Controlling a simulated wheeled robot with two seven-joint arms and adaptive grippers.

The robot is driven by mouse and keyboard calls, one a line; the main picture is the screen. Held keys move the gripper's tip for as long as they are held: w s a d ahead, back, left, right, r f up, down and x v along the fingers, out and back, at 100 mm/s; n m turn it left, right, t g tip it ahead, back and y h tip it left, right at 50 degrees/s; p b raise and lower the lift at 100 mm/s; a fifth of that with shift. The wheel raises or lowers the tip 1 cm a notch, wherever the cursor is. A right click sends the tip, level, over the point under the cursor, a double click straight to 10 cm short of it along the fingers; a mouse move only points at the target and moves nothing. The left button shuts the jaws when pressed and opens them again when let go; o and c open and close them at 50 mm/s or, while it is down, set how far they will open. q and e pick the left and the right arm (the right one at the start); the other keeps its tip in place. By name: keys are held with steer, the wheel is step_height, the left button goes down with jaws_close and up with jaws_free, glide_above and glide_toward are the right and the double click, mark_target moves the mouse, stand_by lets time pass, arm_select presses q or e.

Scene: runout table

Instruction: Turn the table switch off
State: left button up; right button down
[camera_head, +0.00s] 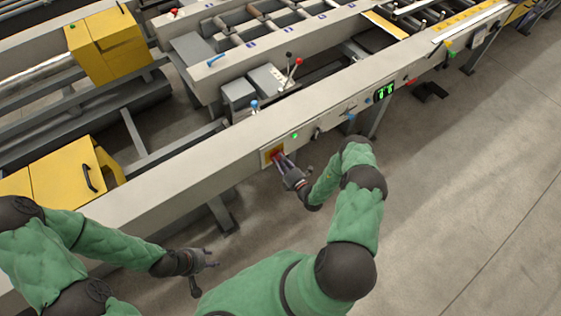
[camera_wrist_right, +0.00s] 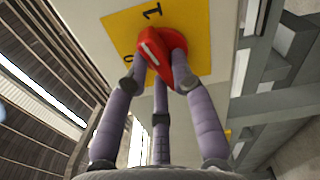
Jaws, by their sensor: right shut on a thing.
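The table switch is a red rotary knob (camera_wrist_right: 168,52) on a yellow plate (camera_wrist_right: 118,38) on the front face of the runout table. In the right wrist view a "1" shows at the top of the plate and another mark is partly hidden at the left. In the head view the yellow plate (camera_head: 266,157) is small. My right gripper (camera_head: 281,161) is at the plate; its fingers (camera_wrist_right: 160,80) are shut around the red knob. My left gripper (camera_head: 212,258) hangs empty, its fingers apart, away from the table front.
A green light (camera_head: 295,135), a green display (camera_head: 384,92) and other controls sit along the same table face (camera_head: 200,168). Small levers (camera_head: 292,72) stand behind the beam. Yellow boxes (camera_head: 108,45) are at the left.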

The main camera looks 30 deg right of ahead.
steer(key=n, duration=0.3)
steer(key=shift+f+n+b, duration=0.1)
steer(key=shift+n+b, duration=0.25)
steer(key=shift+n, duration=0.05)
steer(key=shift+a+f+n+b, duration=0.1)
steer(key=shift+n+b, duration=0.3)
steer(key=shift+n, duration=2.3)
steer(key=shift+a+f+n+b, duration=0.1)
steer(key=shift+n+b, duration=0.25)
steer(key=shift+n, duration=2.35)
steer(key=shift+d, duration=0.1)
steer(key=c, duration=1)
jaws_free()
steer(key=shift+c, duration=0.2)
